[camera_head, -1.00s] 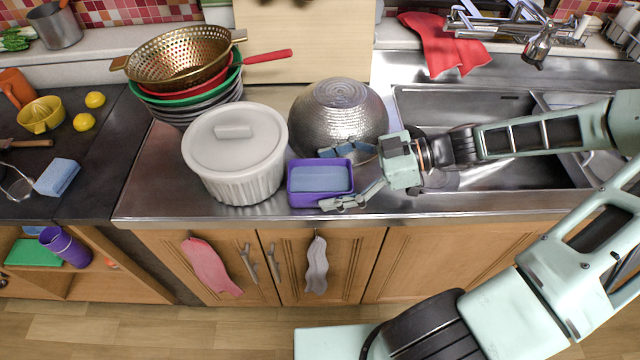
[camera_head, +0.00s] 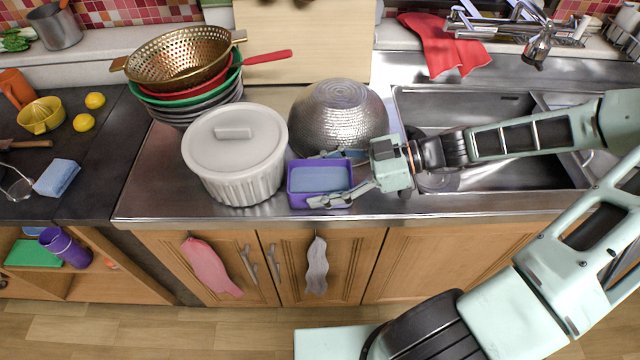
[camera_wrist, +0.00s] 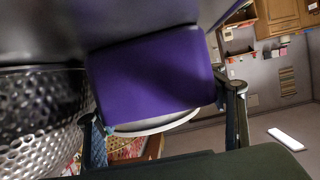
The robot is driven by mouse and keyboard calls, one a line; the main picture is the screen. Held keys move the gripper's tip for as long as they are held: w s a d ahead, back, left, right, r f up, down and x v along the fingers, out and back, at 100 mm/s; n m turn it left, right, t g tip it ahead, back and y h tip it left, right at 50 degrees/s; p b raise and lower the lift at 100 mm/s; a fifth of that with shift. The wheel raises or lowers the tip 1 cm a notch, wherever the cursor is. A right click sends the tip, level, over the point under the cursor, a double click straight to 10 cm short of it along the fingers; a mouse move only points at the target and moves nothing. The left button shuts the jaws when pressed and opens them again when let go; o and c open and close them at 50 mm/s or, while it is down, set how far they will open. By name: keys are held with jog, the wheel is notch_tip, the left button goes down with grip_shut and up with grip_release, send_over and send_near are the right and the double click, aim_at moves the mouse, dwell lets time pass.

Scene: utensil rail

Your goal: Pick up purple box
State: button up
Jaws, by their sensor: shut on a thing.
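My gripper (camera_head: 335,178) reaches in from the right, with one finger along the back side of the box and the other along the front side. In the wrist view, the fingers (camera_wrist: 165,118) flank the box on both sides. The gripper is shut on the box. The box looks level and I see no clear gap beneath it.
A white lidded pot (camera_head: 234,165) stands close at the left of the box. An upturned hammered metal bowl (camera_head: 338,115) sits close behind it. Stacked colanders (camera_head: 180,65) stand at the back left. The sink (camera_head: 500,110) lies to the right, under my arm. The counter's front edge is near.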

jog(key=shift+r, duration=0.85)
jog(key=s+d+r+p, duration=0.3)
jog(key=s+d+r, duration=0.6)
jog(key=s+r, duration=0.1)
jog(key=shift+s+r+p, duration=0.35)
jog(key=shift+r, duration=0.35)
jog(key=shift+w+d, duration=0.1)
